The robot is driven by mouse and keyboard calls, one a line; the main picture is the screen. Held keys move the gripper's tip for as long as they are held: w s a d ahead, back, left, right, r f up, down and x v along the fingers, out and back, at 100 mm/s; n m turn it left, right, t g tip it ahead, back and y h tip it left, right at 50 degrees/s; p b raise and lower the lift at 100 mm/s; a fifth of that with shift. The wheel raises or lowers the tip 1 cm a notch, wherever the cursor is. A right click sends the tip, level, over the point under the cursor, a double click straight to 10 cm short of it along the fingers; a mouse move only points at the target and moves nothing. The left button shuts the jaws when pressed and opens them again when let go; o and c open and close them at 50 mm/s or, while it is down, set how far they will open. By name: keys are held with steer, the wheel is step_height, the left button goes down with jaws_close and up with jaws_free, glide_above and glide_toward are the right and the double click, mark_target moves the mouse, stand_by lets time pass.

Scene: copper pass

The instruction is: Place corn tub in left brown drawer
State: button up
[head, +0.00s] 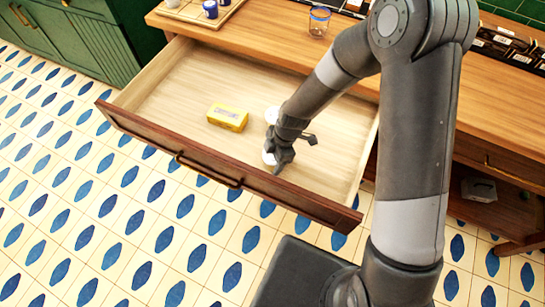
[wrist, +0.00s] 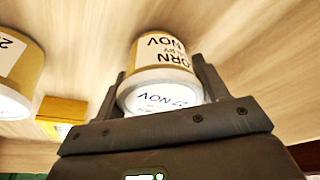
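The brown drawer (head: 150,135) is pulled open below the wooden counter, with a pale wood inside. My gripper (head: 278,158) is inside its walls, towards the front and right of centre, pointing down. In the wrist view my gripper (wrist: 165,105) has its fingers on both sides of the corn tub (wrist: 160,72), close against it. The tub has a white lid dated 27 NOV and a label reading CORN. In the head view only a white edge of the corn tub (head: 268,158) shows beside the fingers. Whether it touches the drawer floor is unclear.
A yellow box (head: 228,117) lies in the drawer; a second white-lidded tub (wrist: 18,75) stands near it. The drawer's left part is free. On the counter (head: 270,40) are a glass (head: 319,20) and a tray with blue-and-white jars (head: 210,9).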

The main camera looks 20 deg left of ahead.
steer(key=o, duration=0.4)
steer(key=shift+o, duration=0.2)
steer(key=v, duration=1.2)
steer(key=shift+r, duration=0.15)
steer(key=w+d+r+m+t+h, duration=0.1)
steer(key=w+d+r+m+t, duration=0.25)
steer(key=d+r+m, duration=1.1)
steer(key=s+d+r+m+t, duration=0.2)
steer(key=s+d+r+m, duration=0.3)
steer(key=d, duration=0.4)
steer(key=s+d+r+m+t+h, duration=0.1)
steer(key=s+d+r+m+t, duration=0.1)
steer(key=s+d+r+m, duration=0.4)
steer(key=d+r+m, duration=0.1)
steer(key=d, duration=0.2)
steer(key=shift+s, duration=0.35)
